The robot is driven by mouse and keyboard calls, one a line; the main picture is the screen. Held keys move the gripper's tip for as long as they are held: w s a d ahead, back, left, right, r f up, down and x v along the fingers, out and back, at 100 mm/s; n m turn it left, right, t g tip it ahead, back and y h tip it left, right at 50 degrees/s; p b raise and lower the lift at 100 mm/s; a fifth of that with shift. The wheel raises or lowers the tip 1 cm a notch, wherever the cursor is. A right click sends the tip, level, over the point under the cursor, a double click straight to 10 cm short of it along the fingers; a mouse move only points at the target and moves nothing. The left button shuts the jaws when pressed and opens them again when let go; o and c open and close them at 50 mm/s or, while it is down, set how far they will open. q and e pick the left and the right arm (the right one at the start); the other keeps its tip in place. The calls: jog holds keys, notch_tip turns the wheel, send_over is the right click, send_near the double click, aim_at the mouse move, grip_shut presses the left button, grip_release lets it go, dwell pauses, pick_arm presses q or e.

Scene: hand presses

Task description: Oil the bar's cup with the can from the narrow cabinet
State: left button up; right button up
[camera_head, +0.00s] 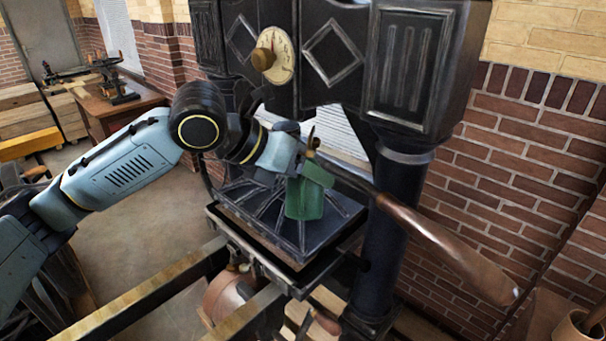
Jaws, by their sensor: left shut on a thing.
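A green can (305,199) with a thin brass spout on top is held in my left gripper (298,172), which is shut on it. The can is over the ribbed black bed of the press, roughly upright; I cannot tell whether it touches anything. The bar (445,240) with a brown wooden handle runs from behind the can down to the right, in front of the right column. The bar's inner end and its cup are hidden behind the can and gripper, or too small to tell. The narrow cabinet is not clearly in view. My right gripper is not in view.
The black press (415,75) with a round dial (275,56) fills the middle. A wooden bench (120,105) with a small press stands at the back left. A brick wall closes the right side. Floor is clear at left centre.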

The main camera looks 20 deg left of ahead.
pick_arm(q)
jog(key=shift+w+a+r, duration=0.15)
jog(key=shift+w+r, duration=0.15)
jog(key=shift+w, duration=0.1)
jog(key=shift+w+r+g, duration=0.1)
jog(key=shift+w+g, duration=0.2)
jog(key=shift+w+a+r+n+g, duration=0.2)
jog(key=shift+w+r+n+g, duration=0.1)
jog(key=shift+w+n+g, duration=0.15)
jog(key=shift+w+a+r+g+h, duration=0.15)
jog(key=shift+w+r+g+h, duration=0.15)
jog(key=shift+w+r+g, duration=0.2)
jog(key=shift+w+n, duration=0.15)
jog(key=shift+n, duration=0.1)
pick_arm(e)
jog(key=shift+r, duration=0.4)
pick_arm(q)
jog(key=shift+a, duration=0.1)
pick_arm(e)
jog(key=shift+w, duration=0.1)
